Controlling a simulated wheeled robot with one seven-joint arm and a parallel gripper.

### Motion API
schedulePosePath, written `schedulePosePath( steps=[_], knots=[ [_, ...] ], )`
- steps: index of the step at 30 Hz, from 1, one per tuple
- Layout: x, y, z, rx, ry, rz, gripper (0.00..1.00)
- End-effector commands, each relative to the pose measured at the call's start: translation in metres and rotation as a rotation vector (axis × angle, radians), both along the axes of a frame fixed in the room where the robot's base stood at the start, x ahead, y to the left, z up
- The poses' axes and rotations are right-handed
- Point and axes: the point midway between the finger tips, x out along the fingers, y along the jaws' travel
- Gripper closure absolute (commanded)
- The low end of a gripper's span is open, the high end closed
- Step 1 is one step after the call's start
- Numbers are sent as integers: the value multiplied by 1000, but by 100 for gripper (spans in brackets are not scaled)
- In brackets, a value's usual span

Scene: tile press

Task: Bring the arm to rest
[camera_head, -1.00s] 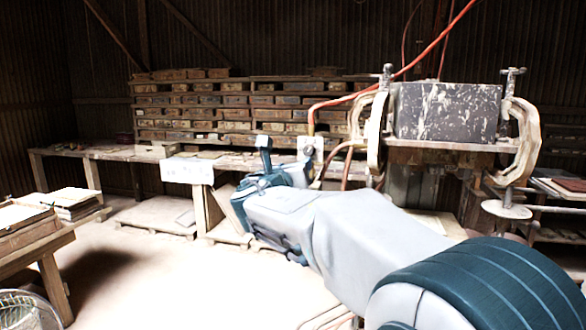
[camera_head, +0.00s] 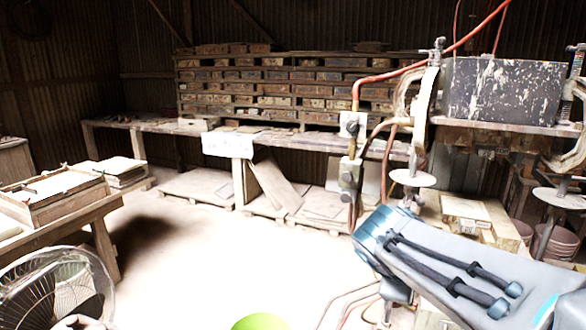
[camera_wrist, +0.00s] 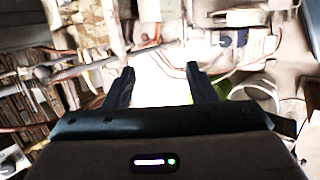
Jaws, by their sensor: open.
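My gripper (camera_wrist: 160,87) shows in the wrist view with its two dark fingers apart. It is open, and I see nothing between the fingers except bright floor behind them. In the head view my arm is folded at the lower right, and the gripper's fingers do not show there.
The tile press (camera_head: 500,90) stands at the right, with an orange hose above it. A workbench (camera_head: 150,126) and shelves of moulds (camera_head: 265,87) line the back. A table with a wooden tray (camera_head: 60,205) and a fan (camera_head: 50,290) are at the left. The middle floor is open.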

Motion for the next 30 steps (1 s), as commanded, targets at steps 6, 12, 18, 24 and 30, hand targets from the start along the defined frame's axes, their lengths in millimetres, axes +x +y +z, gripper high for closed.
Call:
schedulePosePath(
  steps=[6, 12, 18, 24, 30],
  knots=[
    [-63, 15, -44, 382, -24, -365, 50],
    [-108, 39, -74, 673, -27, -686, 50],
    [-129, 56, -87, 828, -22, -872, 50],
    [-132, 59, -89, 858, -20, -908, 50],
    [-132, 59, -89, 855, -20, -905, 64]
  ],
)
